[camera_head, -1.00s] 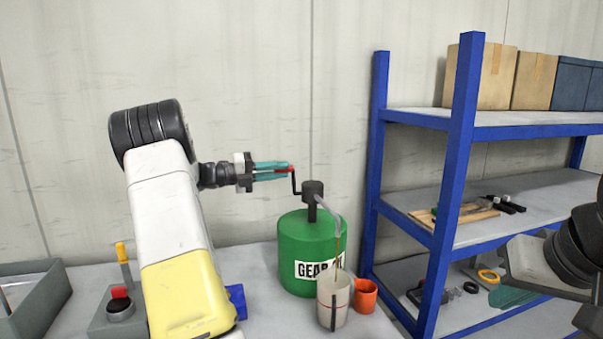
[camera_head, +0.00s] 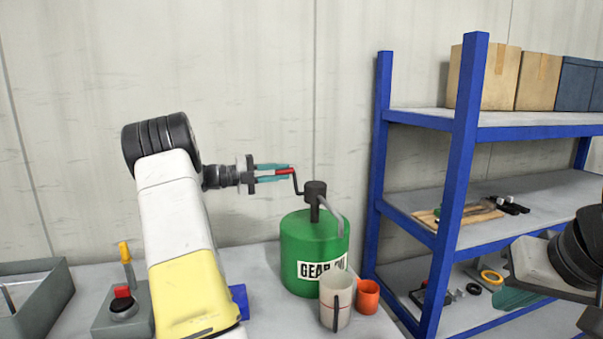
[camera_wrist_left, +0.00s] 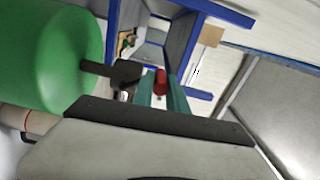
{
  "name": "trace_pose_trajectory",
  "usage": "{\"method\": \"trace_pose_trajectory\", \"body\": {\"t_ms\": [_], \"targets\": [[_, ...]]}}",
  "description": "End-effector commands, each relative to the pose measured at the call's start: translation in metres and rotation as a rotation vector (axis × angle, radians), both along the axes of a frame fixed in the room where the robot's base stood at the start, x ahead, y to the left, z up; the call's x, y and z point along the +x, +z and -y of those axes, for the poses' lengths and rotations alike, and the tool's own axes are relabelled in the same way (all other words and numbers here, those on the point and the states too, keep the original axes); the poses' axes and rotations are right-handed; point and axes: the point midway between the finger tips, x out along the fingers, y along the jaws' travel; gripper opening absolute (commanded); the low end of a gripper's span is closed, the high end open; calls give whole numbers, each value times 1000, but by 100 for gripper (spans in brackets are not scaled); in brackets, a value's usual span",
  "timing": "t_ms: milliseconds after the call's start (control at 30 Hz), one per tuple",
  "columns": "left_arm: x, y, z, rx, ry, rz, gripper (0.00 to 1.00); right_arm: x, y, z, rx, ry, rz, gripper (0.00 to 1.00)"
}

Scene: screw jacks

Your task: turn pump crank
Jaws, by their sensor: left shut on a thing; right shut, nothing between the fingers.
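The green drum (camera_head: 305,245), labelled "GEAR OIL", stands on the bench with a dark pump head (camera_head: 315,190) on top. A black crank arm (camera_head: 296,184) ends in a red handle (camera_head: 284,171), left of the pump head and a little above it. My left gripper (camera_head: 275,172) is shut on the red handle; the left wrist view shows the handle (camera_wrist_left: 160,82) between its teal fingers. The grey spout (camera_head: 331,216) points down toward a pale jug (camera_head: 336,300). My right gripper (camera_head: 517,299) is shut and empty at the right, partly hidden by its own arm.
An orange cup (camera_head: 367,296) stands beside the jug. A blue-framed shelf (camera_head: 455,180) with boxes and tools is at the right. A grey box with a red button (camera_head: 122,305) and a grey tray (camera_head: 45,300) lie at the left.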

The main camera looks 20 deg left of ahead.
Motion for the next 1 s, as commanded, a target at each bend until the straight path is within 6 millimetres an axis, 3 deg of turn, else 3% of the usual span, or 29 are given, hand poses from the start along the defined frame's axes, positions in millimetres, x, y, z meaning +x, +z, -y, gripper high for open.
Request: {"method": "trace_pose_trajectory", "body": {"t_ms": [167,200,300,667,1000], "targets": [[0,0,-1,1,2,1,0,0,0,0,0,0,0,0],[0,0,-1,1,2,1,24,0,0,0,0,0,0,0],[0,0,-1,1,2,2,40,0,0,0,0,0,0,0],[-2,0,-4,1,2,1,40,0,0,0,0,0,0,0],[-35,-1,-47,1,4,1,40,0,0,0,0,0,0,0]]}}
